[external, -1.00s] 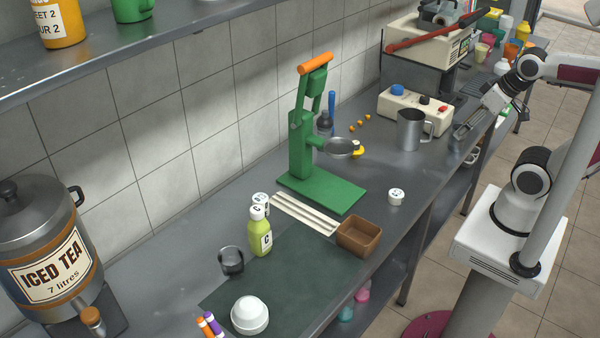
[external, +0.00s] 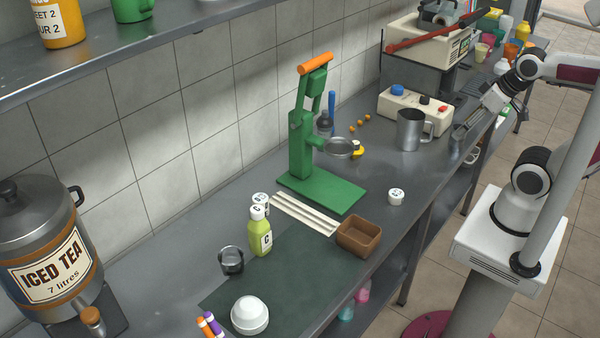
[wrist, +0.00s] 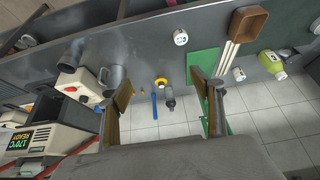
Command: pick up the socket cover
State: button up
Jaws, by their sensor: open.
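My gripper (external: 461,132) is over the right part of the counter, beyond the steel jug. In the wrist view my gripper (wrist: 158,80) has its two fingers wide apart with nothing held between them. No object is plainly recognisable as the socket cover. A small white round piece with a dark mark (external: 396,197) sits alone near the counter's front edge; it also shows in the wrist view (wrist: 180,37), beyond the fingertips. A similar white piece (external: 261,199) stands behind the green bottle and shows in the wrist view (wrist: 239,74).
The green press (external: 301,145) stands mid-counter. A steel jug (external: 410,130) and a cream control box (external: 385,106) are close to my gripper. A brown box (external: 358,236), pale strips (external: 305,214), green bottle (external: 260,238) and white dome (external: 250,314) lie nearer the camera.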

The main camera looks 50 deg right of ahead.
jog(key=w+d+f+n+t+h, duration=0.1)
jog(key=w+d+f+t, duration=0.2)
jog(key=w, duration=0.9)
jog(key=w+d+f+t, duration=0.1)
jog(key=w+d+f, duration=0.35)
jog(key=w, duration=0.65)
jog(key=w+f+n+t+y, duration=0.1)
jog(key=w+f, duration=0.5)
jog(key=f, duration=0.1)
jog(key=t+y, duration=0.2)
send_near(356, 146)
jog(key=w+d, duration=0.1)
jog(key=w+d+f, duration=0.1)
jog(key=w, duration=0.1)
jog(key=shift+s+a+f+t+y, duration=0.15)
jog(key=shift+f+t+y, duration=0.15)
jog(key=shift+f+t, duration=0.4)
jog(key=shift+x, duration=1.35)
jog(key=shift+f, duration=0.1)
jog(key=shift+a+x, duration=0.1)
jog(key=shift+x, duration=1.15)
jog(key=shift+a+x, duration=0.15)
jog(key=shift+x, duration=1.15)
